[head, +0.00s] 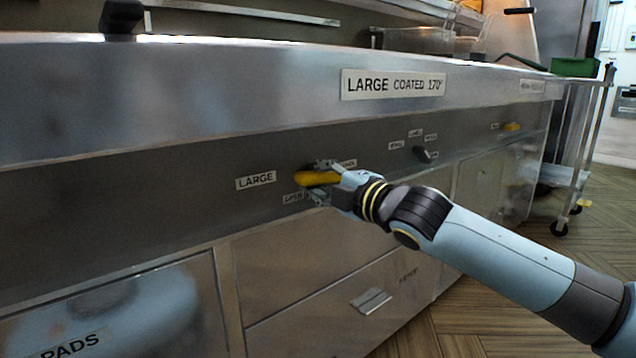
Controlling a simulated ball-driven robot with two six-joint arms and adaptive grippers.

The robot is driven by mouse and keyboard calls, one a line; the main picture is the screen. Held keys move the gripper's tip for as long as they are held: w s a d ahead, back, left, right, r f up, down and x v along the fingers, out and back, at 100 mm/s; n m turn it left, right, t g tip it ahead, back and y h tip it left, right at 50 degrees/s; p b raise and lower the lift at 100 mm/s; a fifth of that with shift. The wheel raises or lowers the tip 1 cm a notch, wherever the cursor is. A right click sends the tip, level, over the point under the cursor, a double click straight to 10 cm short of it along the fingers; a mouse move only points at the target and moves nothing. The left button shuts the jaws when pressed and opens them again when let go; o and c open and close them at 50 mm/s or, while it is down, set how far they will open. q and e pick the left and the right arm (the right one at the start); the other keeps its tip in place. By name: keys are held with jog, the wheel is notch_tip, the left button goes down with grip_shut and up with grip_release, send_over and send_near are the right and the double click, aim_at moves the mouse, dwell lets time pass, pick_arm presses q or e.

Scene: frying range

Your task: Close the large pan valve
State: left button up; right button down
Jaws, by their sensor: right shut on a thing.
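The large pan valve handle (312,178) is yellow and lies about horizontal on the dark front panel of the frying range, just right of the "LARGE" label (256,180). My right gripper (318,182) comes in from the right and is shut on this handle, with one finger above it and one below. The gripper hides the right end of the handle and part of the small labels beside it. My left gripper is not in view.
A black knob (424,155) and another yellow handle (511,127) sit farther right on the panel. The steel counter edge (220,85) juts out above. A drawer handle (371,300) is below. A wheeled cart (585,140) stands at the far right, with open floor before it.

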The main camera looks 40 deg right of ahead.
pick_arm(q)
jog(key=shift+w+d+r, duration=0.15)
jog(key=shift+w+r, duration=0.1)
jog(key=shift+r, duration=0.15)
pick_arm(e)
jog(key=shift+f+n, duration=0.2)
jog(key=shift+n, duration=0.5)
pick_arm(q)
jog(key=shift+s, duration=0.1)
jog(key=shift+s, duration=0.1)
pick_arm(e)
jog(key=c, duration=1.2)
grip_release()
jog(key=shift+r, duration=0.1)
jog(key=shift+o, duration=0.2)
jog(key=shift+s, duration=0.1)
jog(key=s+d, duration=0.1)
jog(key=s, duration=1)
jog(key=shift+s, duration=0.4)
